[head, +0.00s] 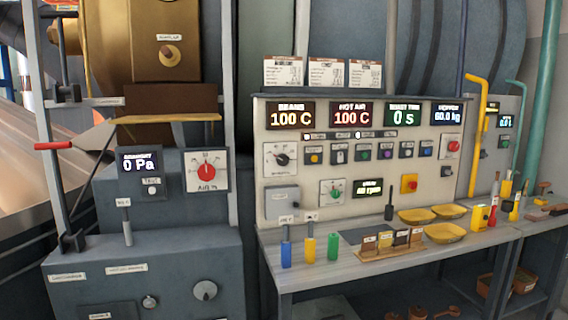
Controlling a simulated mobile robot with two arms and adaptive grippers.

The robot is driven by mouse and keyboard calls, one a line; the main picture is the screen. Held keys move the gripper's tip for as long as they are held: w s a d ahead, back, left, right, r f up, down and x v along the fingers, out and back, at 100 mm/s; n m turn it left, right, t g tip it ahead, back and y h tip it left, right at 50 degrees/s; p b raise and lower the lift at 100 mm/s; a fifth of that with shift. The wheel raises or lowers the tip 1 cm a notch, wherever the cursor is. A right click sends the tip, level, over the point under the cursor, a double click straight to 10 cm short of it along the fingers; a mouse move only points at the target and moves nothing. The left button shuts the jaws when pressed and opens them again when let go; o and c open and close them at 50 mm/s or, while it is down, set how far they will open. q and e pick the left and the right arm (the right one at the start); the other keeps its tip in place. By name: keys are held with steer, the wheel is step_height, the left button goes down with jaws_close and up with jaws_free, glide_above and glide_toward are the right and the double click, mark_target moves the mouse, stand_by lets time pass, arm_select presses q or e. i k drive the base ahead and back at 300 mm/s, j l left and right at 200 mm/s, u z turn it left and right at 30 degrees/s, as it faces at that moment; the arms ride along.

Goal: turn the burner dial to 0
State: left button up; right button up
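A control panel (357,165) stands behind the bench at centre right. On its left side is a round black dial (281,160) on a white scale plate; its small label is too blurred to read, so I cannot confirm it is the burner dial. Its pointer reading is too small to tell. A smaller dial with a green centre (332,193) sits lower on the panel. A red dial (207,171) marked as air % is on the grey cabinet to the left. Neither of my grippers is in view.
Displays above the black dial read 100 C (290,117), 100 C (351,117) and 0 s (404,116). The bench (300,262) in front holds blue, yellow and green handled tools, a card rack (392,244) and yellow scoops (445,233). A red-handled lever (53,146) is at left.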

mark_target(282, 159)
steer(key=i+l+u, duration=0.15)
steer(key=u, duration=0.2)
steer(key=i+l+u, duration=0.1)
steer(key=u, duration=0.3)
steer(key=i+l+u, duration=0.1)
steer(key=l+u, duration=0.25)
